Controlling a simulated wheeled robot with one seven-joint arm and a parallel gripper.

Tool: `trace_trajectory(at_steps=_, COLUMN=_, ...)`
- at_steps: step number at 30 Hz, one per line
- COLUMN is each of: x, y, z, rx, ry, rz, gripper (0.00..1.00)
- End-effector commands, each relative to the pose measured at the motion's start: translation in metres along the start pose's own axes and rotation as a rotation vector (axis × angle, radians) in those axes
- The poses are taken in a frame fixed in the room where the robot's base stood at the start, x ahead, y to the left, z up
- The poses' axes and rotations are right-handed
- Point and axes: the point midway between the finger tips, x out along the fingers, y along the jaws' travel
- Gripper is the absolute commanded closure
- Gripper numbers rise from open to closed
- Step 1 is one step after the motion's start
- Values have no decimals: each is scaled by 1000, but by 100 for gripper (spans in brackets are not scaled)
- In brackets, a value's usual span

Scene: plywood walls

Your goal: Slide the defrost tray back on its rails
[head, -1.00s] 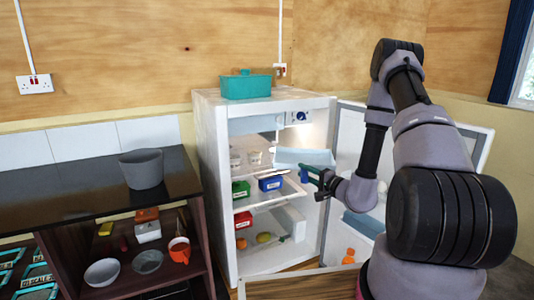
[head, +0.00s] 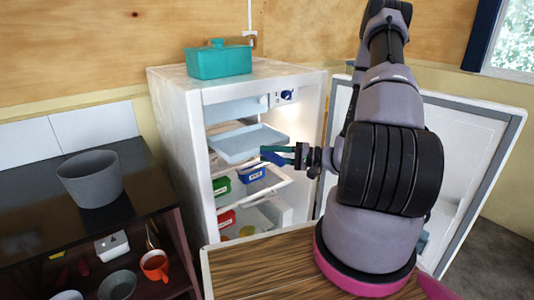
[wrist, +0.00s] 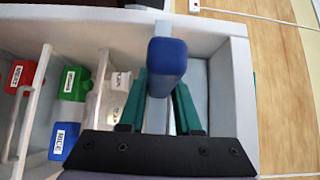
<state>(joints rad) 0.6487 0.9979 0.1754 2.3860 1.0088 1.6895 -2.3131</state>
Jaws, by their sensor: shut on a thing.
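The defrost tray (head: 240,145) is a flat, pale blue tray in the upper part of the open fridge (head: 182,150), below the freezer box (head: 236,110). It looks tilted and sticks out towards the front. My gripper (head: 277,154) is at its front right, with teal fingers shut on its dark blue handle (wrist: 167,65). In the wrist view the fingers (wrist: 158,105) stand either side of the handle. The rails are not clearly visible, and I cannot tell whether the tray rests on them.
A blue tub (head: 251,172), a green tub (head: 221,186) and a red tub (head: 226,218) stand on shelves below. The fridge door (head: 470,150) stands open at right. A teal dish (head: 219,62) sits on top. A wooden top (head: 265,268) lies in front.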

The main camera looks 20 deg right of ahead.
Motion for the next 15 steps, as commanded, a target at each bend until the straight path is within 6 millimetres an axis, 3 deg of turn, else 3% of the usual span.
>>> trace_trajectory(at_steps=15, x=11, y=0, z=-12, rx=-2, ry=1, rz=0, gripper=100)
